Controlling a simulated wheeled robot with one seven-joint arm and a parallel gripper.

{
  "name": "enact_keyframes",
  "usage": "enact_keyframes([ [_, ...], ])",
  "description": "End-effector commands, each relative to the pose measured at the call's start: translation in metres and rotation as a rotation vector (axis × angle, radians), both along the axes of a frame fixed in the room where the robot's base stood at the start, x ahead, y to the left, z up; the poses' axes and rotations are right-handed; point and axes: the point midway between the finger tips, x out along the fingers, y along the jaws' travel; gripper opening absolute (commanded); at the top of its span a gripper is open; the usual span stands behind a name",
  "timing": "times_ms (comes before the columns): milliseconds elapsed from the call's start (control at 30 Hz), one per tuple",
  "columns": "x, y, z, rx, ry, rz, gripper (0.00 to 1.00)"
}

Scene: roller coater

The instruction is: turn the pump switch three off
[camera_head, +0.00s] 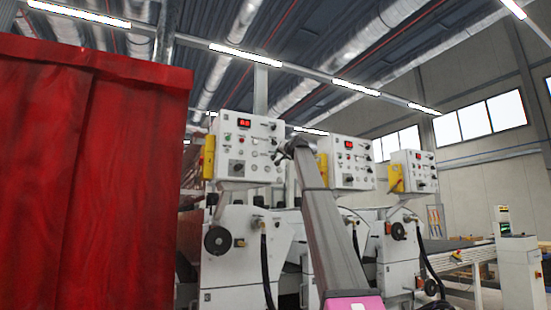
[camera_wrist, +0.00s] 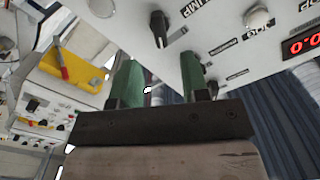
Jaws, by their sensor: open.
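A white control panel (camera_wrist: 235,50) fills the upper right of the wrist view, seen upside down. A black rotary switch (camera_wrist: 158,28) with a pale mark sits on it, near a label that seems to end in "UMP". I cannot tell whether this is pump switch three. My gripper (camera_wrist: 160,72) is open and empty, its two green fingers apart, the right one overlapping the panel's edge. The switch lies just beyond the fingertips, apparently untouched. In the head view my gripper (camera_head: 285,153) is at the right edge of the left control panel (camera_head: 233,150), small and dark.
A middle panel (camera_head: 348,146) and a right panel (camera_head: 425,160) stand farther right above white machines. A red curtain (camera_head: 95,180) fills the left side. A pale knob (camera_wrist: 259,18) and a red display (camera_wrist: 303,44) are on the near panel.

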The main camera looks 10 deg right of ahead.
Motion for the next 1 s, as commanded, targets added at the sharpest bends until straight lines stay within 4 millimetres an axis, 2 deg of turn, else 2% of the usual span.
enact_keyframes([
  [100, 0.024, 0.007, 0.002, 0.0, 0.0, 0.0, 0.41],
  [333, 0.06, 0.018, 0.001, -0.001, 0.001, 0.0, 0.41],
  [500, 0.07, 0.022, 0.001, -0.001, -0.001, -0.001, 0.41],
  [733, 0.07, 0.023, 0.0, -0.001, -0.001, -0.001, 0.41],
  [767, 0.07, 0.023, 0.0, -0.001, -0.001, -0.001, 0.38],
  [800, 0.07, 0.023, 0.0, -0.001, -0.001, -0.001, 0.25],
  [867, 0.07, 0.023, 0.0, -0.001, -0.001, -0.001, 0.06],
  [900, 0.07, 0.023, 0.0, -0.001, -0.001, -0.001, 0.0],
  [1000, 0.07, 0.022, 0.0, -0.001, -0.001, -0.001, 0.0],
])
